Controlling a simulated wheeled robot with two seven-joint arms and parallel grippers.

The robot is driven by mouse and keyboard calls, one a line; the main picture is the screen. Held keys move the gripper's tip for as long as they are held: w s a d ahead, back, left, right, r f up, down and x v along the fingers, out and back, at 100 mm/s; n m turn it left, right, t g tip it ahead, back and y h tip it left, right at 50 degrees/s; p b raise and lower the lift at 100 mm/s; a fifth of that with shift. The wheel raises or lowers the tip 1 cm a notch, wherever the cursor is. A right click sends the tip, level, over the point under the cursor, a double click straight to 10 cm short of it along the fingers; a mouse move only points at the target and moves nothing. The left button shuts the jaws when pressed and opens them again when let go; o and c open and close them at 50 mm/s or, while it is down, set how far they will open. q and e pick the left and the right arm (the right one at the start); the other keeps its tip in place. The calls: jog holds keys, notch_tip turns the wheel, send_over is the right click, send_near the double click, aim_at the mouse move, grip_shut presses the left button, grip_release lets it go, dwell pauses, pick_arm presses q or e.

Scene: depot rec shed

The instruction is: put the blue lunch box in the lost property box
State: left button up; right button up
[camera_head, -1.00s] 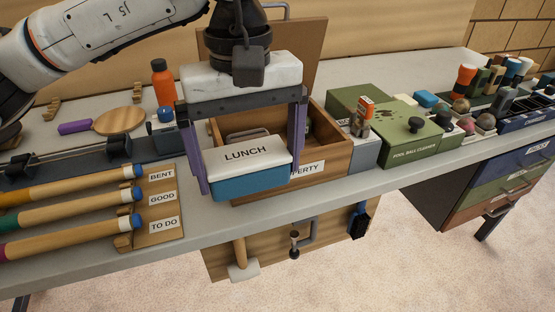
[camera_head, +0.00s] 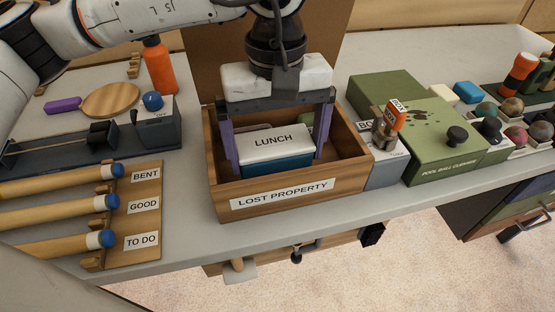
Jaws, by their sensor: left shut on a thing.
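The blue lunch box (camera_head: 276,147) has a white lid marked LUNCH and a blue body. It is inside the wooden lost property box (camera_head: 285,192), upright, between its walls. The front wall hides its lower part, so I cannot tell whether it touches the floor of the box. My left gripper (camera_head: 277,150) reaches down from above with its purple fingers on either side of the lunch box, shut on it. My right gripper is not in view.
Cue racks with labels BENT, GOOD and TO DO (camera_head: 141,207) stand left of the box. A green pool ball cleaner (camera_head: 440,149) and a grey box with an orange-topped item (camera_head: 386,165) stand close on the right. An orange bottle (camera_head: 159,66) stands behind left.

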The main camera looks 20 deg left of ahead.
aim_at(277, 164)
pick_arm(q)
jog(key=shift+f, duration=1.95)
jog(key=shift+f, duration=0.2)
jog(key=o, duration=0.8)
jog(key=shift+r, duration=0.4)
notch_tip(277, 164, up, 12)
jog(key=shift+f, duration=0.2)
